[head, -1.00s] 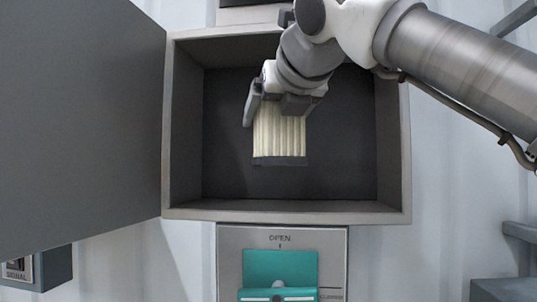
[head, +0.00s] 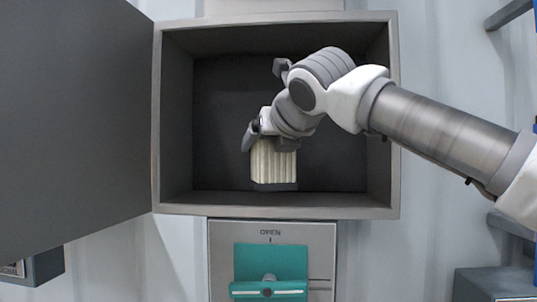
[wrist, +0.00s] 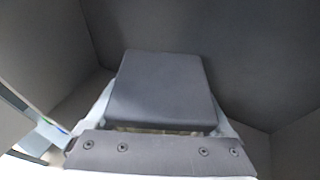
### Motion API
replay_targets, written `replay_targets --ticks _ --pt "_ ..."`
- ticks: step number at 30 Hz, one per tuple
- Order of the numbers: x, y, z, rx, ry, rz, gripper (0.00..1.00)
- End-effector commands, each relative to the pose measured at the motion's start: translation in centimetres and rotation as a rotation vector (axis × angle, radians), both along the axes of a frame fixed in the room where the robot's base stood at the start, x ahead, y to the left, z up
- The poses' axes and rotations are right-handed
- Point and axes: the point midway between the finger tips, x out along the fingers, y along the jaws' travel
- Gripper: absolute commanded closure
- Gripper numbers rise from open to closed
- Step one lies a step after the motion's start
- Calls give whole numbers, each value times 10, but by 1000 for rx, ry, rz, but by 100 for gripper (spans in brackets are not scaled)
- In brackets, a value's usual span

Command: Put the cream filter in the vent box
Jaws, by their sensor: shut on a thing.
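The cream filter (head: 273,163) is a pleated cream block with a dark end cap along its lower edge. My gripper (head: 270,141) is shut on its upper end and holds it upright inside the vent box (head: 276,205). The vent box is a grey open-fronted box on the wall, with its door swung open to the left. The filter's lower edge is close to the box floor; I cannot tell if it touches. In the wrist view the filter's dark end face (wrist: 162,88) shows between the fingers, with the box's dark inner walls around it.
The open door (head: 75,105) fills the left side. Below the box is a panel marked OPEN with a teal handle (head: 270,270). A grey box (head: 48,265) sits at lower left, and grey brackets (head: 505,225) are at right. The box interior beside the filter is clear.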

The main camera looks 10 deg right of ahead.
Motion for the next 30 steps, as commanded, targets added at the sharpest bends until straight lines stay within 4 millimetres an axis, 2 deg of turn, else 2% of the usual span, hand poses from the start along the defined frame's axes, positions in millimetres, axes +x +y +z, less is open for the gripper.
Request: replay_targets --ticks 3,6,18,19,21,30 --pt "0 -1 -13 2 0 2 76" --pt "3 -1 -17 2 -2 3 76" --pt "3 -1 -22 1 -2 0 76" --pt "4 -1 -22 2 -1 -1 9" --pt "4 -1 -21 2 -2 -1 0" --pt "3 -1 -19 3 -2 1 0"
